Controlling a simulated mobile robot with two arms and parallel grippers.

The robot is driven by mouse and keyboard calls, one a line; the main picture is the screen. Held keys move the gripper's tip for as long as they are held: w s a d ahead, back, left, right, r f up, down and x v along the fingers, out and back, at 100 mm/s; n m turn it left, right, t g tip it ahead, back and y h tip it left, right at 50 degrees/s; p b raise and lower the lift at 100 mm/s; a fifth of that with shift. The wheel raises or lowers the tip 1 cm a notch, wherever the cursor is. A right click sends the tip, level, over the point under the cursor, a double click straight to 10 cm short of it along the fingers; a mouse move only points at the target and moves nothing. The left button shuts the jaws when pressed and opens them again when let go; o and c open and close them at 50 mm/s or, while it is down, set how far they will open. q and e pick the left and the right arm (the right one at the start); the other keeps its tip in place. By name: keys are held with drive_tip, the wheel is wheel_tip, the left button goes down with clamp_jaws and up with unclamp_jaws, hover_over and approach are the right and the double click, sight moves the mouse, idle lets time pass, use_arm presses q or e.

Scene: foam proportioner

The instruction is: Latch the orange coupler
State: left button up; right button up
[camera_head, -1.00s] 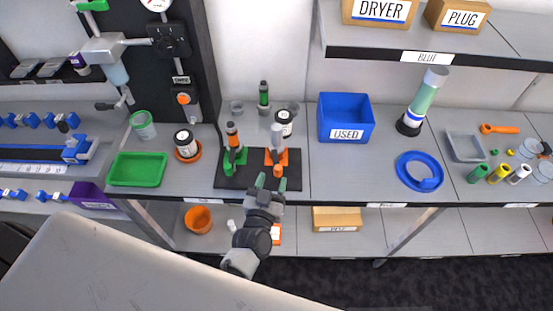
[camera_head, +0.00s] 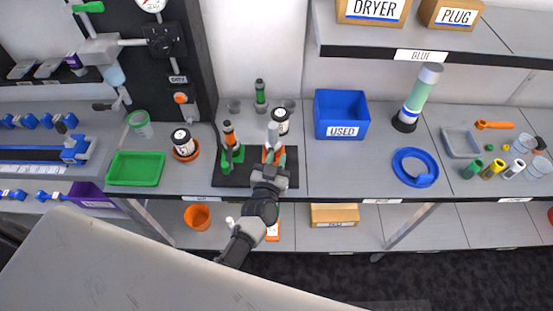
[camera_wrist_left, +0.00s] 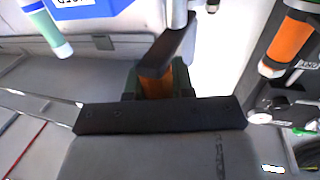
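The orange coupler (camera_head: 267,155) stands on the right part of a black mat (camera_head: 225,180), with a grey upright cylinder (camera_head: 272,133) on it. My left gripper (camera_head: 272,160) is at its front, with its green-tipped fingers apart. In the left wrist view an orange part (camera_wrist_left: 155,85) sits between the two dark green fingers, below a dark slanted bar (camera_wrist_left: 168,45). I cannot tell whether the fingers touch it. My gripper hides the coupler's front. The right gripper does not show.
A green coupler (camera_head: 231,155) with an orange-banded tube stands close left on the mat. A black-lidded white jar (camera_head: 281,121) stands close behind. The blue USED bin (camera_head: 341,112) is to the right. Counter between the mat and the blue ring (camera_head: 415,180) is free.

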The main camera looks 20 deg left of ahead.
use_arm(q)
clamp_jaws()
drive_tip(key=shift+s+a+m+h+b, duration=0.1)
drive_tip(key=shift+a+m+h+b, duration=0.1)
drive_tip(key=shift+m+h, duration=0.4)
drive_tip(key=shift+a+m+h+b, duration=0.15)
drive_tip(key=shift+m+h, duration=0.15)
drive_tip(key=shift+h, duration=0.5)
drive_tip(key=shift+d, duration=0.15)
drive_tip(key=o, duration=0.7)
unclamp_jaws()
drive_tip(key=shift+c, duration=0.2)
drive_tip(key=shift+s, duration=0.1)
